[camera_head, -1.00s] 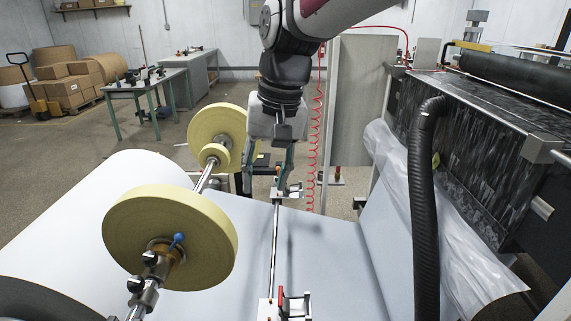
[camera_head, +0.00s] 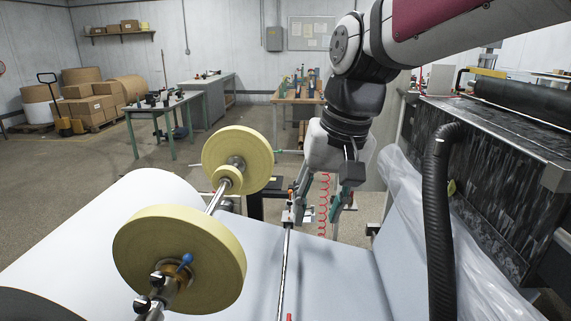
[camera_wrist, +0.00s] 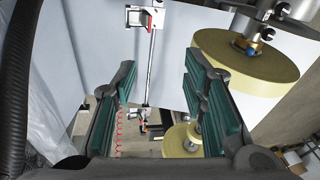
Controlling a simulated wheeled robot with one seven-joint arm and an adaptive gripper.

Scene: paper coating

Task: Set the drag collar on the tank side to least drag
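Two yellow tape rolls sit on one steel shaft: a near roll (camera_head: 140,250) and a far roll (camera_head: 215,148). A metal collar with a blue knob (camera_head: 186,260) is at the hub of the near roll; the knob also shows in the wrist view (camera_wrist: 268,34). A hub (camera_head: 237,162) shows on the far roll; detail there is too small to read. I cannot tell which side is the tank side. My gripper (camera_head: 318,206) is open and empty, beside the far end of a thin rod, right of the far roll. Its fingers also show apart in the wrist view (camera_wrist: 160,80).
The thin rod (camera_head: 285,265) crosses above the white sheet (camera_head: 340,280), with a bracket (camera_head: 292,214) at its far end. A black hose (camera_head: 438,220) and plastic film (camera_head: 405,200) stand at right. A bench (camera_head: 298,95) is behind my arm.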

